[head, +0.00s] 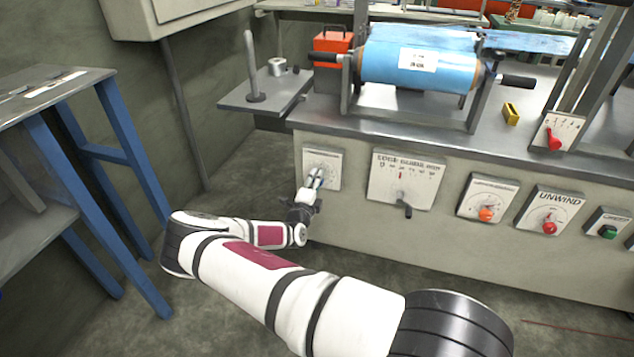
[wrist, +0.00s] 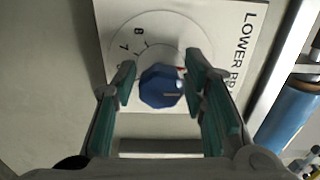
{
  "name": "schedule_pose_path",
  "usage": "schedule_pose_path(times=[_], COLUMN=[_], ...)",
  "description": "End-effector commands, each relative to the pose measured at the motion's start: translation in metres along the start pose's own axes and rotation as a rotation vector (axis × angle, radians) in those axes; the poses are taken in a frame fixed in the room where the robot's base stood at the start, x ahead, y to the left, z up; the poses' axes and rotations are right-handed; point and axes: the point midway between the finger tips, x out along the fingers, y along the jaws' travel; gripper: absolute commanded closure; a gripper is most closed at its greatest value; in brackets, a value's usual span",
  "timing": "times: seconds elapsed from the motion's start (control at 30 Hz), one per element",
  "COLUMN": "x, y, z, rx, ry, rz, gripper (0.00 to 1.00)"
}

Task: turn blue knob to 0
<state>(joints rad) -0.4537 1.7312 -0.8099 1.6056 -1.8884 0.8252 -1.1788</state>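The blue knob (wrist: 163,88) sits on a white dial plate in the wrist view, between my two fingers. The dial plate (head: 322,165) shows in the head view at the left end of the machine's front panel. The figures 8 and 7 show on the dial to the upper left of the knob; a small red mark shows at its upper right. My gripper (wrist: 158,85) is open around the knob, with gaps on both sides of it. In the head view my gripper (head: 315,180) is in front of the dial plate and hides part of it. I cannot read the knob's setting.
A wide plate with a black lever (head: 407,209) is right of the dial. An orange knob (head: 486,214) and a red knob (head: 549,227) sit further right. A blue film roll (head: 415,62) lies above the panel. A blue-legged table (head: 130,150) stands left; the floor between is clear.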

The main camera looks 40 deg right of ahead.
Motion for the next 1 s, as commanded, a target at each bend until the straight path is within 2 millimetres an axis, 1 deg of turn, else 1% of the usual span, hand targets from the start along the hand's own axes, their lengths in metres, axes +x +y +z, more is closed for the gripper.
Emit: schedule_pose_path(times=[0.33, 0.47, 0.57, 0.8, 0.9, 1.0], x=[-0.001, -0.010, -0.026, -0.076, -0.093, -0.107], y=[0.000, 0.000, 0.000, 0.000, 0.000, 0.000], z=[0.000, 0.000, 0.000, 0.001, 0.000, 0.001], rx=[0.001, 0.000, 0.001, 0.000, 0.000, 0.001], ry=[0.001, 0.001, 0.001, -0.001, -0.001, -0.001], rz=[0.000, 0.000, 0.001, 0.001, 0.000, 0.001], gripper=[0.49, 0.49, 0.49, 0.49, 0.49, 0.49])
